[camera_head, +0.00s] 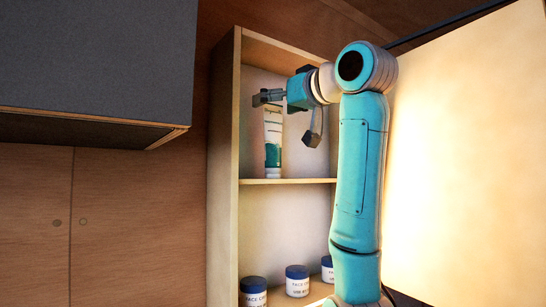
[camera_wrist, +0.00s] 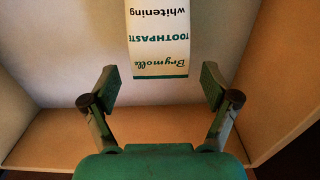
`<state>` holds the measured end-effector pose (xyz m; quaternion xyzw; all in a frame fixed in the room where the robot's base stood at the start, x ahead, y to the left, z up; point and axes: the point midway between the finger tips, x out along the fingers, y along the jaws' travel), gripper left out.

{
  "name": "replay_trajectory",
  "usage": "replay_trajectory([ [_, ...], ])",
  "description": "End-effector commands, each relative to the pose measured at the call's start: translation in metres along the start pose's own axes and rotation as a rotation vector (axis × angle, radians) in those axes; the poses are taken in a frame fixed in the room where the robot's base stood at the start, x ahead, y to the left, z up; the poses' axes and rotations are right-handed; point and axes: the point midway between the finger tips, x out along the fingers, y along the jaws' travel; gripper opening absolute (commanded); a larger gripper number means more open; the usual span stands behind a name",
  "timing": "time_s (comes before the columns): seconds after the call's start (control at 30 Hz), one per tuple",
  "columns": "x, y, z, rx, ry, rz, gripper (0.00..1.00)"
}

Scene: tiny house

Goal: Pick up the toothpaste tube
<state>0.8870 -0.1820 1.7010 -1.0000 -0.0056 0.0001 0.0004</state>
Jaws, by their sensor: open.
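The toothpaste tube (camera_head: 272,135) is white and green and stands upright on the upper shelf of an open wooden cabinet in the head view. In the wrist view the tube (camera_wrist: 158,38) shows upside-down lettering and lies ahead of the fingertips, centred between them. My gripper (camera_head: 268,97) is at the upper part of the tube in the head view. In the wrist view my gripper (camera_wrist: 158,85) has its two fingers wide apart with nothing between them. The top of the tube is partly hidden behind the gripper in the head view.
The shelf board (camera_head: 285,181) is below the tube. Several face cream jars (camera_head: 297,281) with blue lids stand in the lower compartment. The cabinet side wall (camera_head: 223,165) is close on the left. A grey overhead cupboard (camera_head: 95,60) juts out at the upper left.

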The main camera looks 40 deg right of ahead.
Motion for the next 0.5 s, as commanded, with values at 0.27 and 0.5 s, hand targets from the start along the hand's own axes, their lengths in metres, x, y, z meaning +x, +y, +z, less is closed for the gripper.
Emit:
replay_trajectory([
  [0.27, 0.0129, -0.0003, -0.0001, -0.001, 0.001, 0.000, 0.86],
  [0.5, 0.0125, -0.0004, 0.0000, -0.001, 0.000, 0.000, 0.54],
])
